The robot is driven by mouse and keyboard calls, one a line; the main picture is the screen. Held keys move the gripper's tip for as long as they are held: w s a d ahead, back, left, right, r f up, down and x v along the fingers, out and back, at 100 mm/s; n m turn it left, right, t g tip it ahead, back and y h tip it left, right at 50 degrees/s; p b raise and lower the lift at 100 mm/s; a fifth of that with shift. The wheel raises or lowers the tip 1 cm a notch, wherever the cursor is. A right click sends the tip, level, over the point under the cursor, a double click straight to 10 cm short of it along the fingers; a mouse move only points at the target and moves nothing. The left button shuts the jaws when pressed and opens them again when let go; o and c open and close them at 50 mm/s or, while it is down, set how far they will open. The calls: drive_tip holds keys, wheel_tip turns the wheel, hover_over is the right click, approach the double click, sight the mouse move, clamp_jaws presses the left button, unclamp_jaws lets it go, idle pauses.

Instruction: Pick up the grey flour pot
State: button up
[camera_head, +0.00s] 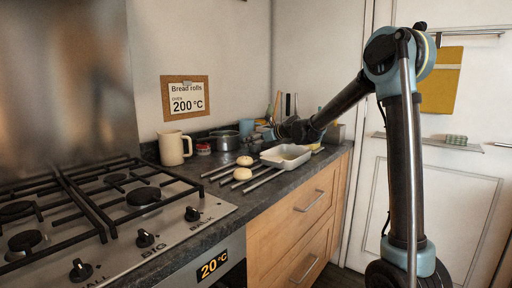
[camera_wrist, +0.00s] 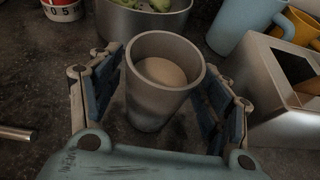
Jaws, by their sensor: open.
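The grey flour pot (camera_wrist: 152,107) stands upright on the dark worktop in the wrist view, with a pale round surface of flour (camera_wrist: 162,72) inside. My gripper (camera_wrist: 160,85) is open, with one finger on the left of the pot and one on the right. A narrow gap shows on the left; on the right the finger is very close, and I cannot tell if it touches. In the head view my gripper (camera_head: 277,131) is low over the back of the worktop, and I cannot make out the pot there.
A metal saucepan (camera_wrist: 143,22) with green things in it stands just behind the pot. A blue cup (camera_wrist: 245,28), an orange mug (camera_wrist: 300,27) and a grey slotted box (camera_wrist: 285,85) crowd the right. A white dish (camera_head: 286,157) and rolls on rails (camera_head: 242,174) lie nearer the front.

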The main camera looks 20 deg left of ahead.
drive_tip(key=shift+x, duration=1.95)
drive_tip(key=c, duration=1.4)
